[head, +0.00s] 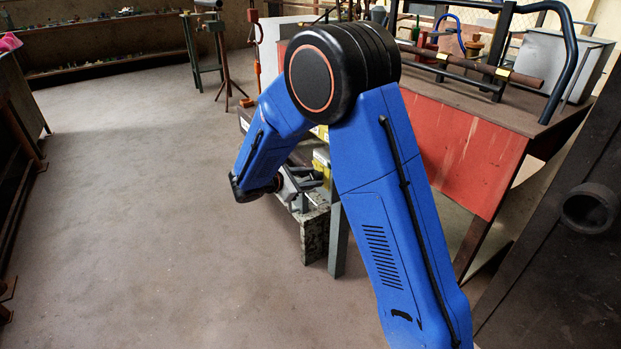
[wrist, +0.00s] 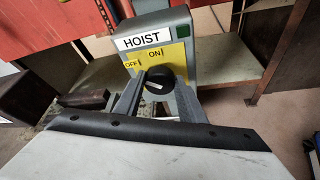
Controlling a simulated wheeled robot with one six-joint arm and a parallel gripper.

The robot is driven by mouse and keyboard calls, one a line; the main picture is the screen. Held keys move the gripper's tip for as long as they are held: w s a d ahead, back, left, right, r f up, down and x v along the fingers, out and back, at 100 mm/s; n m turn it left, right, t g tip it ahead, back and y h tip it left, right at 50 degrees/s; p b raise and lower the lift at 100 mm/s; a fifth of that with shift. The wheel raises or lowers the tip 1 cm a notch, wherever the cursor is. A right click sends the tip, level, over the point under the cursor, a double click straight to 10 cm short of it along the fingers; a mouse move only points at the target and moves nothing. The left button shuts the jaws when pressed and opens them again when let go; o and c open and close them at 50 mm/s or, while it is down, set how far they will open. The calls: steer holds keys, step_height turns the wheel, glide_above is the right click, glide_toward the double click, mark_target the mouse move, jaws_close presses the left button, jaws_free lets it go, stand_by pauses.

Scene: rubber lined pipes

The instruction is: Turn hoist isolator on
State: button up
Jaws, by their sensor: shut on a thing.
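The hoist isolator (wrist: 180,30) is a grey-green box in the wrist view, with a white HOIST label and a yellow plate (wrist: 178,56) marked OFF at left and ON at top. Its round black knob (wrist: 159,76) carries a short white mark, which lies nearly level on the knob's left part, nearer the OFF side than straight up to ON. My gripper (wrist: 159,98) is shut on the knob, with one grey finger on each side. In the head view my gripper (head: 306,184) is low beside the bench, and my arm hides much of the area around it.
A red-sided workbench (head: 465,150) with pipes on top stands at the right. A small low stand (head: 314,228) is under my gripper. A tripod stand (head: 226,75) is at the back. The floor (head: 130,200) to the left is clear.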

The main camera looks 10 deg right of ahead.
steer(key=m+t, duration=0.1)
steer(key=m, duration=0.1)
steer(key=m+t, duration=0.1)
steer(key=shift+s+f+m+t, duration=0.2)
steer(key=shift+m+t, duration=0.2)
steer(key=m+t, duration=0.1)
steer(key=m, duration=0.2)
steer(key=shift+s+d+f+m+t+h, duration=0.1)
steer(key=shift+f+m+t+h, duration=0.1)
steer(key=shift+m+t+h, duration=0.15)
steer(key=shift+m, duration=0.25)
steer(key=o, duration=1)
steer(key=shift+o, duration=0.2)
steer(key=v, duration=1.7)
steer(key=shift+s, duration=0.2)
steer(key=shift+f, duration=0.1)
